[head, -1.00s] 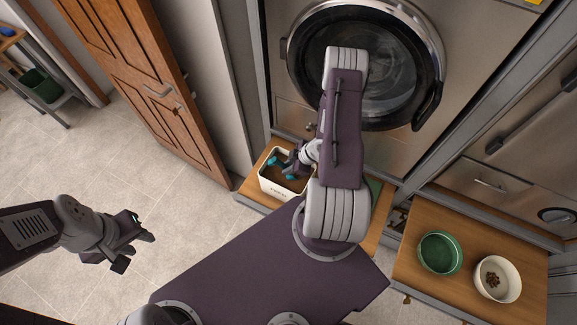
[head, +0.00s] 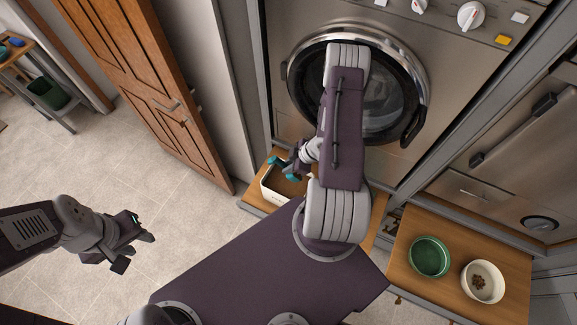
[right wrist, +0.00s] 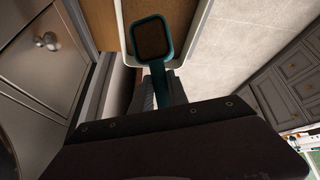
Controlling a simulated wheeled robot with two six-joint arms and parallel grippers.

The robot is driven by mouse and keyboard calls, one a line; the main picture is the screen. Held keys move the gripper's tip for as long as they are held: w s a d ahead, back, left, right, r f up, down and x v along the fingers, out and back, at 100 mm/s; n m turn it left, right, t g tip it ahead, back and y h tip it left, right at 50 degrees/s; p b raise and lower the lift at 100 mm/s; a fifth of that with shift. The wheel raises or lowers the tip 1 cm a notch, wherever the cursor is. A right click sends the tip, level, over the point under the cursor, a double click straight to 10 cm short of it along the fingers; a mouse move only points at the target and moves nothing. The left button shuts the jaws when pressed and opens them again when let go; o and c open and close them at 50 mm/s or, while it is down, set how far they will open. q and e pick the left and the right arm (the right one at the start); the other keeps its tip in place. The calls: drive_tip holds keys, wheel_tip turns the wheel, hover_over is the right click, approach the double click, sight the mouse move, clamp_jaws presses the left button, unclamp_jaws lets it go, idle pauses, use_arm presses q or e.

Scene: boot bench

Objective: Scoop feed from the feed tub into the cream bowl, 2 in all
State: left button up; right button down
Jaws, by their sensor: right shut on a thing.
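The white feed tub (head: 277,193) stands on the wooden bench in front of the washer, with brown feed inside. My right gripper (head: 290,166) is over the tub and shut on a teal scoop. The scoop (right wrist: 151,40) shows in the right wrist view, with brown inside its rim; whether that is scooped feed or the tub's feed I cannot tell. The cream bowl (head: 493,272) sits on the right bench with a small heap of brown feed in it. My left gripper (head: 134,246) is open and empty over the floor at the left.
A green bowl (head: 430,257) stands left of the cream bowl on the wooden bench (head: 440,292). The washer (head: 300,125) rises behind the tub. A wooden door (head: 150,80) stands at the left. The tiled floor is clear.

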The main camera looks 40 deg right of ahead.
sight(279, 159)
drive_tip(key=shift+w+a+r+g+h+b, duration=0.2)
drive_tip(key=shift+w+a+g+h+b, duration=0.15)
drive_tip(key=shift+h+b, duration=0.2)
drive_tip(key=h+b, duration=0.1)
drive_tip(key=b, duration=0.1)
drive_tip(key=a+r+g+h+b, duration=0.1)
drive_tip(key=b, duration=0.2)
drive_tip(key=w+g+h+b, duration=0.1)
drive_tip(key=b, duration=0.1)
drive_tip(key=shift+w+a+r+g+b, duration=0.1)
drive_tip(key=shift+a+r+g+b, duration=0.15)
drive_tip(key=shift+a+b, duration=0.05)
drive_tip(key=shift+w+a+r+g+h+b, duration=0.15)
drive_tip(key=shift+r+g+h+b, duration=0.15)
drive_tip(key=shift+b, duration=0.25)
drive_tip(key=shift+a+r, duration=0.15)
drive_tip(key=shift+r, duration=0.1)
